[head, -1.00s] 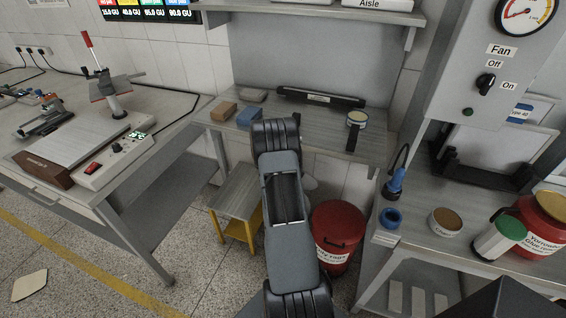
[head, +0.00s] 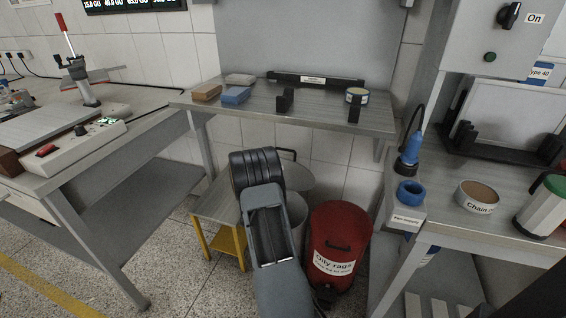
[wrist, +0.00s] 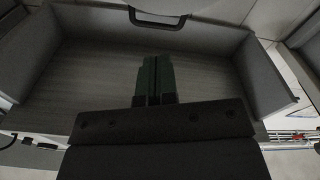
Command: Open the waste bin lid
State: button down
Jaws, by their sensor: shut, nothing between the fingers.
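A red bin (head: 340,262) labelled "Oily rags" stands on the floor in the head view, with a black handle (head: 338,245) on its front. Its top looks closed. A pale grey round bin (head: 297,182) stands behind and left of it, partly hidden by my arm. A dark loop (head: 287,154) shows at its back edge; I cannot tell what it belongs to. My gripper (wrist: 154,80) shows in the wrist view with its dark green fingers together and nothing between them. In the head view my arm hides it, so its distance from either bin is unclear.
A small yellow-legged stool (head: 222,207) stands left of the bins, under a bench (head: 320,117). A side table (head: 460,222) stands to the right. In the wrist view, a grey-walled, wood-grained surface (wrist: 100,65) lies beyond the fingers, with a dark handle (wrist: 157,19) past it.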

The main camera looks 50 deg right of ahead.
jog(key=w+d+r+m, duration=0.2)
jog(key=d, duration=0.4)
jog(key=w+d+r+m+h+b, duration=0.1)
jog(key=w+d, duration=0.2)
jog(key=d, duration=0.3)
jog(key=shift+d+r+m, duration=0.25)
jog(key=shift+r+m, duration=0.15)
jog(key=shift+t, duration=0.3)
